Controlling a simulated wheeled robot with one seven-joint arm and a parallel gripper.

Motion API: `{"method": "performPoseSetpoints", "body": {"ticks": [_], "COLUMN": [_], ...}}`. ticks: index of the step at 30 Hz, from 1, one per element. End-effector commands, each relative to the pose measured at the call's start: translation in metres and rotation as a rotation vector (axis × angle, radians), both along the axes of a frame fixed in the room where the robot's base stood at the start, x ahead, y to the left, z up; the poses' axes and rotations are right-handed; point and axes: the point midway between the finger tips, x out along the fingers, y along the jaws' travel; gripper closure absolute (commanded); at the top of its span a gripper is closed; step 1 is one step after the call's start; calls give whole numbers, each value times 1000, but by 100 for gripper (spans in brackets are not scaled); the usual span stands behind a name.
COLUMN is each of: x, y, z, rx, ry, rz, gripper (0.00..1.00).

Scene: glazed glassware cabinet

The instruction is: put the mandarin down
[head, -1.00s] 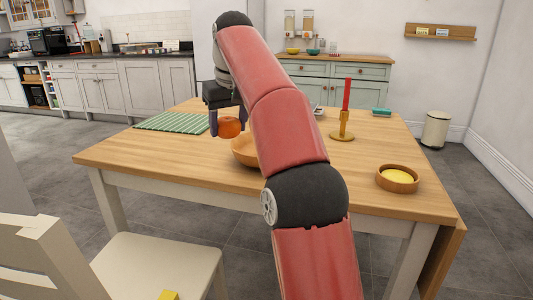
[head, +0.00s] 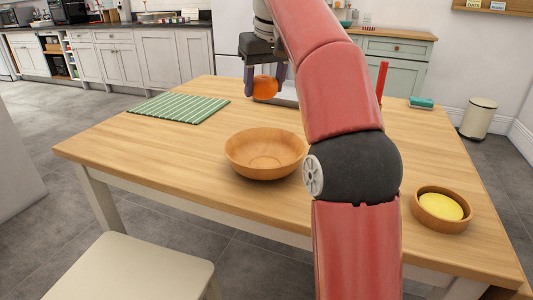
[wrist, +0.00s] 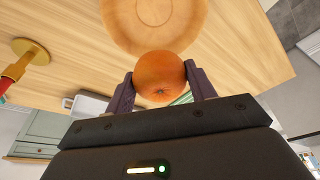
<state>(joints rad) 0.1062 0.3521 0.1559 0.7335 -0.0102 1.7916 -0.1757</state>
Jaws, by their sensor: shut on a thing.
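The mandarin (head: 265,87) is orange and round. My gripper (head: 265,84) is shut on it, one finger on each side, near the far part of the wooden table (head: 150,150). In the wrist view the mandarin (wrist: 159,78) sits between the two dark fingers of my gripper (wrist: 160,88). In the head view the mandarin appears above the table top, but its exact height is hard to tell. An empty wooden bowl (head: 265,153) stands nearer on the table and also shows in the wrist view (wrist: 155,22), apart from the mandarin.
A green striped mat (head: 180,107) lies at the table's left. A red candle (head: 382,78) stands behind my arm. A small bowl with yellow content (head: 441,208) is at the right. A teal item (head: 421,102) lies at the far right edge. A chair (head: 150,268) stands in front.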

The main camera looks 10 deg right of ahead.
Motion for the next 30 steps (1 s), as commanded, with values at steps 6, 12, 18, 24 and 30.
{"method": "performPoseSetpoints", "body": {"ticks": [6, 12, 18, 24, 30], "x": [-2, -2, -1, 0, -1], "y": [-1, 0, 0, 0, 0], "z": [-35, -82, -127, -143, -171], "rx": [-1, 0, 0, 0, 0], "ry": [4, 4, 1, 0, 1], "rz": [-2, -1, -1, 0, 0], "gripper": [73, 73, 73, 73, 73]}}
